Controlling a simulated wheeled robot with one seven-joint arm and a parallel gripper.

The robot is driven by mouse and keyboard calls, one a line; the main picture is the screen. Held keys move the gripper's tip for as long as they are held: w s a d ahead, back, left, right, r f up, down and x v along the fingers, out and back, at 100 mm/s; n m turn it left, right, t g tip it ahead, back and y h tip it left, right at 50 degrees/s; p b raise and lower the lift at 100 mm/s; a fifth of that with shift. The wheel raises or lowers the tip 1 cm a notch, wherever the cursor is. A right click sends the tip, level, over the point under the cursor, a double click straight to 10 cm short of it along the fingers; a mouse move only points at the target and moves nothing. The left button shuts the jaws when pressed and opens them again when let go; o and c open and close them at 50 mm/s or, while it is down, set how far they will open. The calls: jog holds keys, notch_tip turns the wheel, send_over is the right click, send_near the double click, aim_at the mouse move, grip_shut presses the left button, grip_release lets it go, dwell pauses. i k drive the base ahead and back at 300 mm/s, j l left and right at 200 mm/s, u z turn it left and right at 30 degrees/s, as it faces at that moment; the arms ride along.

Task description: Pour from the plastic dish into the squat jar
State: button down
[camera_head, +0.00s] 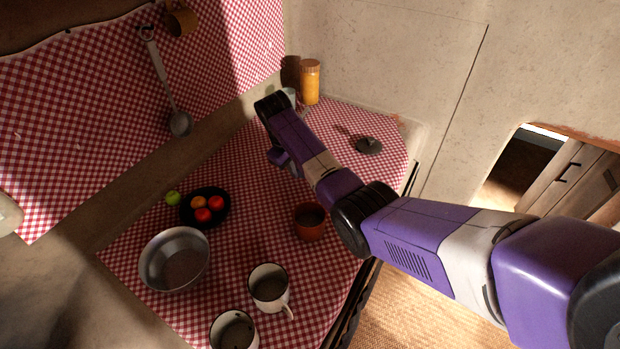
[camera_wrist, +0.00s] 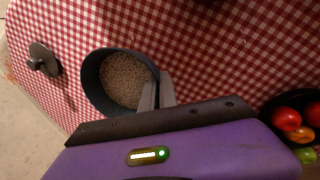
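The plastic dish (camera_wrist: 93,80) is a dark blue round vessel in the wrist view, holding many small pale beige grains. My gripper (camera_wrist: 159,91) has its two fingers close together at the dish's right rim, one inside and one outside, with the wall between them. The dish looks nearly level, with the grains inside. In the head view my arm hides the dish and the fingertips. The squat jar looks to be the reddish-brown round pot (camera_head: 309,223), upright on the checked cloth, beside my arm and nearer the camera than my gripper.
A dark lid with a knob (camera_head: 369,146) lies at right. An orange jar (camera_head: 310,82) stands at the back. A black plate (camera_head: 221,219) of fruit, a metal bowl (camera_head: 150,262) and two white mugs (camera_head: 268,288) (camera_head: 234,330) stand at left and front. A ladle (camera_head: 180,122) hangs behind.

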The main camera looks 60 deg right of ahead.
aim_at(309, 222)
jog(key=k+l, duration=0.1)
jog(key=l, duration=0.4)
jog(key=k+l, duration=0.1)
jog(key=l, duration=0.4)
jog(key=k+l+u, duration=0.1)
jog(key=l+u, duration=0.4)
jog(key=u, duration=0.7)
